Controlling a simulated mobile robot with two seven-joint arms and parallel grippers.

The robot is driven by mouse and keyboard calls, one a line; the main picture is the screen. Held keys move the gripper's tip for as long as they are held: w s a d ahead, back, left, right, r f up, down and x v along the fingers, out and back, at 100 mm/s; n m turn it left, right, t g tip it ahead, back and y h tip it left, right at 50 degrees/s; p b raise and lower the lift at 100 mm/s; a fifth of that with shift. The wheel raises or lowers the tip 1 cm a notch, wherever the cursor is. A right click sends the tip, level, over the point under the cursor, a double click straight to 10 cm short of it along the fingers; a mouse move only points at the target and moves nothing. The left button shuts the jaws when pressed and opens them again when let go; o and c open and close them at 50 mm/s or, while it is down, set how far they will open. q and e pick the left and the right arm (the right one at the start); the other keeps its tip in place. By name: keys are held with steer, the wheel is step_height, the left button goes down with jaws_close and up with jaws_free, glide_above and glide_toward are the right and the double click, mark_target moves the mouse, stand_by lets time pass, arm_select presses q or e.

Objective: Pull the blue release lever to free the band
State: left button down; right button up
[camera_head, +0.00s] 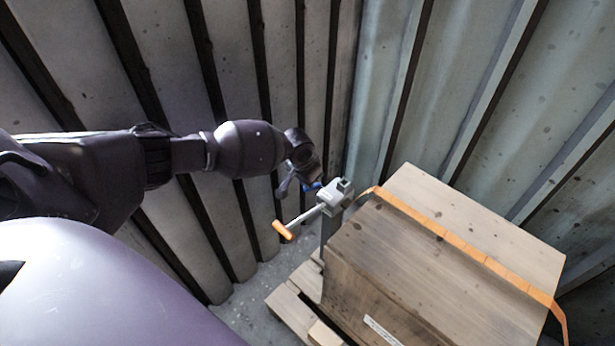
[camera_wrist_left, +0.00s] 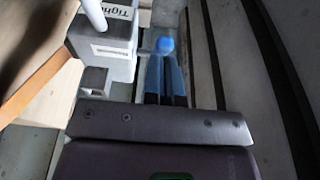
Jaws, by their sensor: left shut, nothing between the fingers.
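In the left wrist view the tensioner housing (camera_wrist_left: 104,48) is at upper left, with a partly readable "Tight" label. The blue round knob of the release lever (camera_wrist_left: 165,45) shows beside the housing. My left gripper (camera_wrist_left: 165,62) is shut and empty, its blue fingers pointing at the knob; I cannot tell whether they touch. In the head view the left gripper (camera_head: 313,187) is beside the tensioner, partly hidden.
The wooden crate (camera_head: 400,270) sits on a pallet (camera_head: 292,312). Ribbed metal walls (camera_head: 450,80) stand close behind the crate and behind my left arm. A strip of bare floor (camera_head: 245,290) shows left of the pallet.

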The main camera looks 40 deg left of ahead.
stand_by(0.4)
arm_select(q)
steer(key=shift+w+d+r, duration=0.1)
steer(key=shift+w, duration=0.65)
arm_select(e)
steer(key=shift+f, duration=0.25)
